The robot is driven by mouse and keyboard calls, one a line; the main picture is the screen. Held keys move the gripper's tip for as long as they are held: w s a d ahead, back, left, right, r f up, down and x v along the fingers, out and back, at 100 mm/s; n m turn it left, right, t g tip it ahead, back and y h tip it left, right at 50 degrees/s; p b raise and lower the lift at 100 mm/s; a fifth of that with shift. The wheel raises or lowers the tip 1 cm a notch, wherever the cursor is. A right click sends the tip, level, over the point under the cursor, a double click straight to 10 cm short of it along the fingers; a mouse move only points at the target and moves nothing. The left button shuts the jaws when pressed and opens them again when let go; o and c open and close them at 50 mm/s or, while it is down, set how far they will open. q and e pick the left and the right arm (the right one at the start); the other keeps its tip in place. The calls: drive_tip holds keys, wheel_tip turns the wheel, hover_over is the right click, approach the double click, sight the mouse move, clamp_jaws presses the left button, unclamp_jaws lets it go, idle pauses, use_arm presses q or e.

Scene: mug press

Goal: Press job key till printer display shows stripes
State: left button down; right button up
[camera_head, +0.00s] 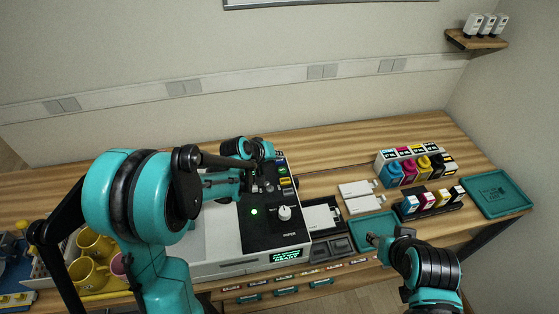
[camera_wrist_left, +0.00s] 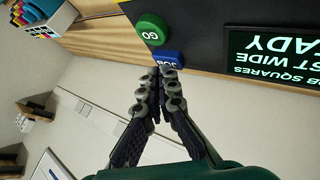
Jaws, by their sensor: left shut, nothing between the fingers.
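The printer (camera_head: 211,240) stands on the bench with a black control panel (camera_head: 260,235). In the left wrist view the blue JOB key (camera_wrist_left: 169,58) is at the panel's edge, beside the green GO key (camera_wrist_left: 151,27). A dark display (camera_wrist_left: 272,58) there shows green text, upside down, partly cut off: "SQUARES", "WIDE", "ADY"; no stripes show. My left gripper (camera_wrist_left: 160,70) is shut and empty, its tips at the JOB key; I cannot tell whether they touch. My right gripper (camera_head: 374,240) is over a teal tray (camera_head: 360,222); its opening is unclear.
Ink bottles (camera_head: 392,172) and cartridges (camera_head: 430,203) stand further right, near another teal tray (camera_head: 495,194). Yellow mugs (camera_head: 88,272) are at left, partly behind my arm.

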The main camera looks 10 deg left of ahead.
sight(278, 162)
use_arm(q)
drive_tip(key=shift+f+b, duration=0.3)
drive_tip(key=shift+f, duration=0.05)
drive_tip(key=shift+r, duration=0.1)
idle(0.4)
drive_tip(key=shift+r+p, duration=0.65)
drive_tip(key=shift+r, duration=0.2)
drive_tip(key=shift+r, duration=0.1)
wheel_tip(278, 162, up, 5)
drive_tip(key=p, duration=0.3)
drive_tip(key=shift+p, duration=0.35)
